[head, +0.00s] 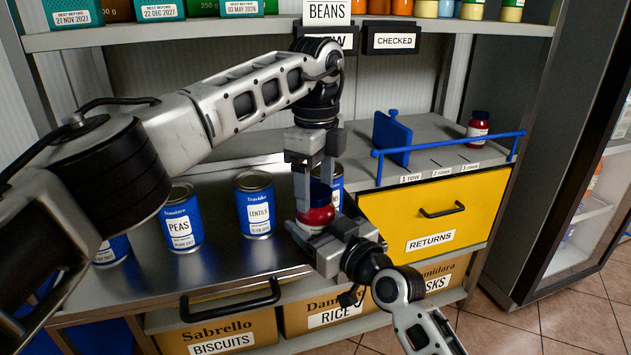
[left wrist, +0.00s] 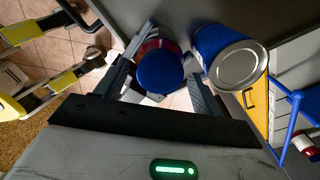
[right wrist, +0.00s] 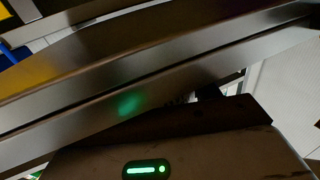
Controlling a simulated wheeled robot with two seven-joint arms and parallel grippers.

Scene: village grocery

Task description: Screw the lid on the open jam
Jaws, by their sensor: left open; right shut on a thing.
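The red jam jar (head: 316,217) is upright at the counter's front edge, and my right gripper (head: 318,235) is shut on its lower part. A blue lid (head: 320,193) is on top of the jar; in the left wrist view the lid (left wrist: 160,70) covers the jar's mouth. I cannot tell how tightly it sits. My left gripper (head: 312,190) points down from above with its fingers open on either side of the lid, with gaps visible in the left wrist view (left wrist: 160,88). The right wrist view shows neither jar nor fingertips clearly.
Blue cans, PEAS (head: 181,218) and LENTILS (head: 255,205), stand left on the counter; another can (head: 337,190) is close behind the jar. Another red jar (head: 479,127) stands behind the blue rail (head: 450,145). A yellow RETURNS drawer (head: 400,215) is at right.

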